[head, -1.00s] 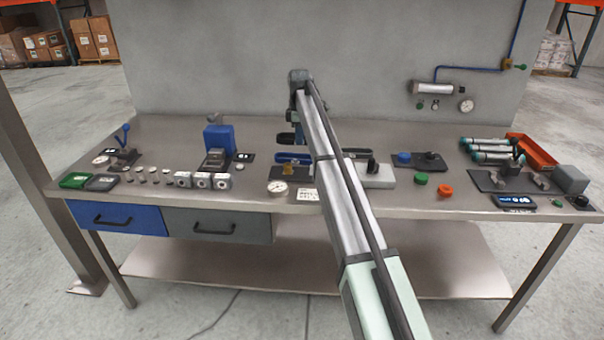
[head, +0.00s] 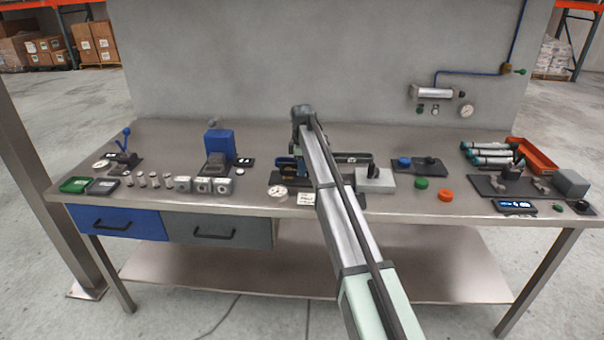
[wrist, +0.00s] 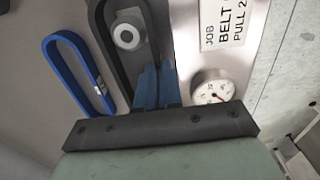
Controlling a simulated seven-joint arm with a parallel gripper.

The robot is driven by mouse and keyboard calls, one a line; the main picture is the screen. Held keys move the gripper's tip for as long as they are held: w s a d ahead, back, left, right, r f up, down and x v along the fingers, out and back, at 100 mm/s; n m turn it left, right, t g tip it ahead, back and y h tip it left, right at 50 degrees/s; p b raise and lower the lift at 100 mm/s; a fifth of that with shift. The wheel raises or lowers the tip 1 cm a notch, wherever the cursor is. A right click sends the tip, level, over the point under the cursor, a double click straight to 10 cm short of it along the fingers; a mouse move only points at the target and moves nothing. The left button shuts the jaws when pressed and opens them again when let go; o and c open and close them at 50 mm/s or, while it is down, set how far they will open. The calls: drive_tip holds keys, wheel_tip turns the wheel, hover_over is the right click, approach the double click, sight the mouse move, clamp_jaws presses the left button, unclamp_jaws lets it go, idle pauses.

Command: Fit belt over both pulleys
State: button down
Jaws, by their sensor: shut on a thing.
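In the wrist view a black belt (wrist: 98,28) forms a long loop that runs out of the top edge. A pale round pulley (wrist: 128,36) shows inside the loop's outline. I cannot tell whether the belt is seated on it or above it. My gripper (wrist: 156,78) has its blue fingers shut on the belt's near end. In the head view my gripper (head: 297,166) is low over the dark pulley plate (head: 290,181), and my arm hides part of it. A second pulley cannot be made out. A separate blue belt (wrist: 62,70) lies beside the black one.
A dial gauge (wrist: 212,92) and a job label (wrist: 226,28) lie on the near side of the plate. A light block with a dark knob (head: 375,183) stands to the right. Green (head: 421,183) and orange (head: 445,195) knobs are farther right.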

drive_tip(key=shift+f, duration=1)
drive_tip(key=shift+f, duration=0.1)
drive_tip(key=c, duration=1.3)
unclamp_jaws()
wheel_tip(320, 180, up, 12)
